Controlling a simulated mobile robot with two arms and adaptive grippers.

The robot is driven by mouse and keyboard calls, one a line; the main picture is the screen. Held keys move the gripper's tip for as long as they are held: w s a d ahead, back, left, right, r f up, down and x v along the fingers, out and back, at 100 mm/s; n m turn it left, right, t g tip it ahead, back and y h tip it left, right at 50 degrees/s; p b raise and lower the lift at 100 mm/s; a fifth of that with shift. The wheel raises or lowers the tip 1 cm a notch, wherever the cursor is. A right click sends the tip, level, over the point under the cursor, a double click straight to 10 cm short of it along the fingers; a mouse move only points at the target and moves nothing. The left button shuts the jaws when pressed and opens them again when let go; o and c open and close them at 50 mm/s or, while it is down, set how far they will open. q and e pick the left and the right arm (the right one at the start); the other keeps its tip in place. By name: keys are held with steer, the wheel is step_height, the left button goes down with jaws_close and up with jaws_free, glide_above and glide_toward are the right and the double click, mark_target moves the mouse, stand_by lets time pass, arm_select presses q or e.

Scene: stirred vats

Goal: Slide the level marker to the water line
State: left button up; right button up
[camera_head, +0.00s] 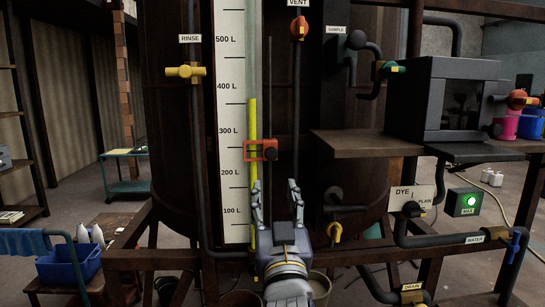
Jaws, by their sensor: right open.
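The level marker (254,150) is an orange-red frame with a dark knob on its right side. It sits across the sight tube, between the 200 L and 300 L marks of the white scale (231,110). The yellow liquid column (252,115) in the tube rises above the marker, with its top between the 300 L and 400 L marks. My right gripper (276,186) points upward just below the marker, fingers apart and empty. It hides the lower part of the tube region. My left gripper is not in view.
A thin dark rod (270,90) runs vertically above the marker's knob. The yellow RINSE valve (185,71) is at left and the red VENT valve (299,27) above. A brown shelf (365,145) juts out at right. Frame beams and pipes lie below.

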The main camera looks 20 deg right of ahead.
mark_target(272, 154)
steer(key=p+x, duration=0.1)
steer(key=x, duration=0.2)
steer(key=r+p+x, duration=0.1)
steer(key=p+x, duration=0.1)
steer(key=x, duration=0.1)
steer(key=p+x, duration=0.1)
steer(key=x, duration=0.2)
steer(key=shift+d+r+p, duration=0.25)
steer(key=shift+r+p, duration=0.1)
steer(key=shift+r, duration=0.05)
steer(key=shift+w+d, duration=0.15)
steer(key=shift+w, duration=0.5)
jaws_close()
steer(key=shift+r, duration=0.15)
